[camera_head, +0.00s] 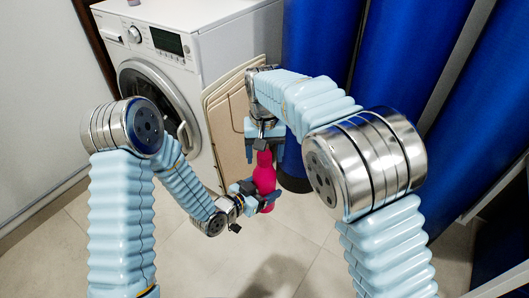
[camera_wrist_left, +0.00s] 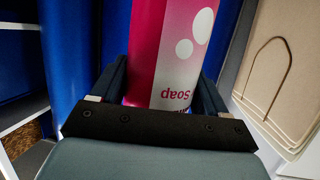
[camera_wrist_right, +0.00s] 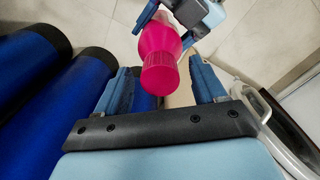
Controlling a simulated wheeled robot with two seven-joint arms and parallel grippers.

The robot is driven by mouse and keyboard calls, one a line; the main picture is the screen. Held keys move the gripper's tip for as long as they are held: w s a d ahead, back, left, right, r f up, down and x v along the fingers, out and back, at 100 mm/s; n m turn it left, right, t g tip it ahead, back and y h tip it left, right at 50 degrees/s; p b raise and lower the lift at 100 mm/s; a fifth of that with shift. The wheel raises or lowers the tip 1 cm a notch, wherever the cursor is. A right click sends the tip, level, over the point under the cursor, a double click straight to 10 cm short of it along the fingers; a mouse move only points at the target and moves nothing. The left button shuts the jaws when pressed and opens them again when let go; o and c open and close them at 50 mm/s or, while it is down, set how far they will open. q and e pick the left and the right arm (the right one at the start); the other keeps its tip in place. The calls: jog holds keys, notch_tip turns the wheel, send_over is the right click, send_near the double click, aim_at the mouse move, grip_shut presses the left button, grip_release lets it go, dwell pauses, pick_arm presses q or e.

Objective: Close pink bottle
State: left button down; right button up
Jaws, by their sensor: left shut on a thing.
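The pink bottle (camera_head: 264,177) is held upright off the floor in my left gripper (camera_head: 260,194). In the left wrist view the bottle (camera_wrist_left: 178,50) is between the fingers, its white-and-pink label reading "Soap" upside down. Its ribbed pink cap (camera_wrist_right: 160,76) shows in the right wrist view; I cannot tell how tightly it sits. My right gripper (camera_head: 264,147) points down just above the bottle. In the right wrist view its fingers (camera_wrist_right: 164,92) are wide apart, on either side of the cap, with gaps visible. It holds nothing.
A white washing machine (camera_head: 172,62) stands at the back left, with beige boards (camera_head: 228,118) leaning beside it. Large blue cylindrical vessels (camera_head: 322,40) stand at the back and right. The tiled floor (camera_head: 240,255) in front is clear.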

notch_tip(320, 180, up, 12)
dwell(0.6)
dwell(0.4)
jog(key=w+d+f+m+y, duration=0.1)
jog(key=w+d+f, duration=0.2)
jog(key=f, duration=0.5)
jog(key=w+d+f, duration=0.2)
jog(key=d+f, duration=0.1)
jog(key=f, duration=0.6)
jog(key=s+d+f, duration=0.2)
jog(key=d+f, duration=0.1)
jog(key=f, duration=0.4)
jog(key=s+d+f, duration=0.1)
jog(key=d+f, duration=0.1)
jog(key=f, duration=0.5)
jog(key=s+d+f+m+y, duration=0.15)
jog(key=s+d+f, duration=0.25)
jog(key=s+f, duration=0.5)
jog(key=s+f+y, duration=0.1)
jog(key=s+f, duration=0.2)
jog(key=s, duration=1)
jog(key=shift+s+f+m+t+y, duration=0.3)
jog(key=shift+s+f+m+y, duration=0.05)
jog(key=shift+s+m, duration=0.1)
